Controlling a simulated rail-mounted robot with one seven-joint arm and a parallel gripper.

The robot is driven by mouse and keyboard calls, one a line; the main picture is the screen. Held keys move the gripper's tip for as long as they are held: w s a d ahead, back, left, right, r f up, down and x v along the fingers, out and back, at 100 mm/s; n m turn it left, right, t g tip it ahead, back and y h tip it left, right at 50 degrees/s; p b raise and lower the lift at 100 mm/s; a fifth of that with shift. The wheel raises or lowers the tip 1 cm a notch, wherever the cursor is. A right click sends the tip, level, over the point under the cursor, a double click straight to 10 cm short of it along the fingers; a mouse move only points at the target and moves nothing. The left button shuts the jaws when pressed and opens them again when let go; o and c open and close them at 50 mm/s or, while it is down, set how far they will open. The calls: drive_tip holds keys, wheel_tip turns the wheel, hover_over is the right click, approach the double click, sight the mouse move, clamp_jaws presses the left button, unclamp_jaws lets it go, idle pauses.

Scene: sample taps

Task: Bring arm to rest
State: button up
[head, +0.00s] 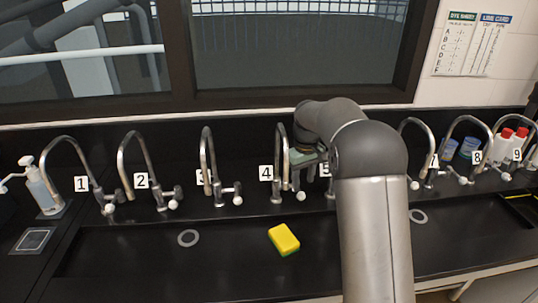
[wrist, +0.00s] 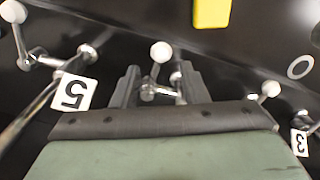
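My arm reaches forward from the lower right in the head view and bends down at the elbow. My gripper (head: 300,178) hangs at the taps, in front of tap 4 (head: 280,150) and left of label 5. In the wrist view my gripper (wrist: 160,72) has its two dark fingers apart. A tap handle with a white knob (wrist: 160,52) shows between the fingers in that view. I cannot tell whether the fingers touch it. Nothing is seen held.
Numbered curved taps line the back of the black sink, including tap 3 (head: 206,160) and tap 8 (head: 470,145). A yellow sponge (head: 284,239) lies in the basin. A soap bottle (head: 40,188) stands at left, and red-capped bottles (head: 503,140) at right. The front basin is mostly clear.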

drive_tip(key=s+r+m+p, duration=0.1)
drive_tip(key=s+r, duration=0.3)
drive_tip(key=s, duration=0.4)
drive_tip(key=s+d+r+m+t+p, duration=0.15)
drive_tip(key=s+r, duration=0.25)
drive_tip(key=s, duration=0.4)
drive_tip(key=s+r+m+g+p, duration=0.1)
drive_tip(key=s+r+p, duration=0.1)
drive_tip(key=s+r, duration=0.35)
drive_tip(key=s+a+f+m+p, duration=0.1)
drive_tip(key=s+f+m+p, duration=0.1)
drive_tip(key=s, duration=1.3)
drive_tip(key=shift+t, duration=0.35)
drive_tip(key=f+b, duration=0.1)
drive_tip(key=f, duration=0.1)
drive_tip(key=s+f+b, duration=0.1)
drive_tip(key=f+b, duration=0.1)
drive_tip(key=f, duration=0.1)
drive_tip(key=shift+s+f+b, duration=0.3)
